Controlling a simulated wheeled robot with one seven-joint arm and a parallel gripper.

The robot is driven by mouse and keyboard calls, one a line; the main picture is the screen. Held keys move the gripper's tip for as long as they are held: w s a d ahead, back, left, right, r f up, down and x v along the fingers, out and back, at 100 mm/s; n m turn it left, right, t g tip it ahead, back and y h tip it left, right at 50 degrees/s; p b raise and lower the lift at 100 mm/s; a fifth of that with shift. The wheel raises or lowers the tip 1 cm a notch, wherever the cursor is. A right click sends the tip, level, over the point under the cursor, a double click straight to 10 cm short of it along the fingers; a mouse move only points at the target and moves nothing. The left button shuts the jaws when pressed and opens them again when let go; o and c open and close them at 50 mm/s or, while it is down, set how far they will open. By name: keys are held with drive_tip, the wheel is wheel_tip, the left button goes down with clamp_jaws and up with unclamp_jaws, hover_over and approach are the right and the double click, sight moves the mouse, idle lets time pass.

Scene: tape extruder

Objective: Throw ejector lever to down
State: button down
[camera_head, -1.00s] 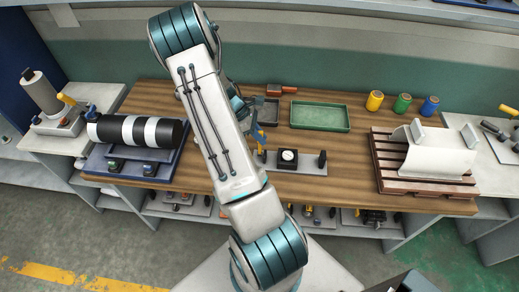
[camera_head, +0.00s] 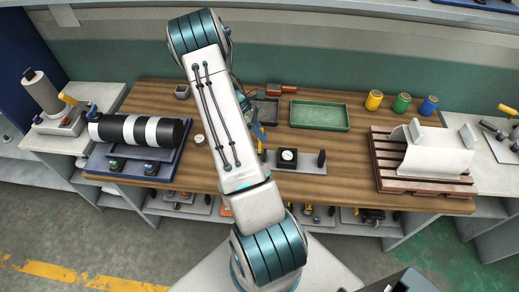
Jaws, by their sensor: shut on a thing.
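A grey plate (camera_head: 297,168) lies in the middle of the wooden bench, with a round dial (camera_head: 287,157) and a black upright knob (camera_head: 322,158) on it. At its left end a small yellow lever (camera_head: 261,147) shows just beside my arm. The blue end of my gripper (camera_head: 259,131) meets this lever and is shut on it. My arm covers most of the gripper and wrist, so the fingertips and the lever's exact tilt are hard to make out.
A black-and-white roll (camera_head: 137,131) is on the left, a white curved part (camera_head: 437,155) on a brown slatted base on the right. Yellow, green and blue spools (camera_head: 402,103) stand at the back.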

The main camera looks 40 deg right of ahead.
idle(0.3)
drive_tip(key=shift+w+d+f+g+y, duration=0.2)
drive_tip(key=shift+w+d+g+y, duration=0.1)
drive_tip(key=shift+d+g, duration=0.1)
drive_tip(key=c, duration=1.3)
unclamp_jaws()
drive_tip(key=shift+a, duration=0.1)
drive_tip(key=shift+r, duration=0.15)
drive_tip(key=shift+p+v, duration=1.05)
drive_tip(key=shift+v, duration=2.85)
drive_tip(key=o, duration=0.5)
drive_tip(key=shift+o, duration=0.2)
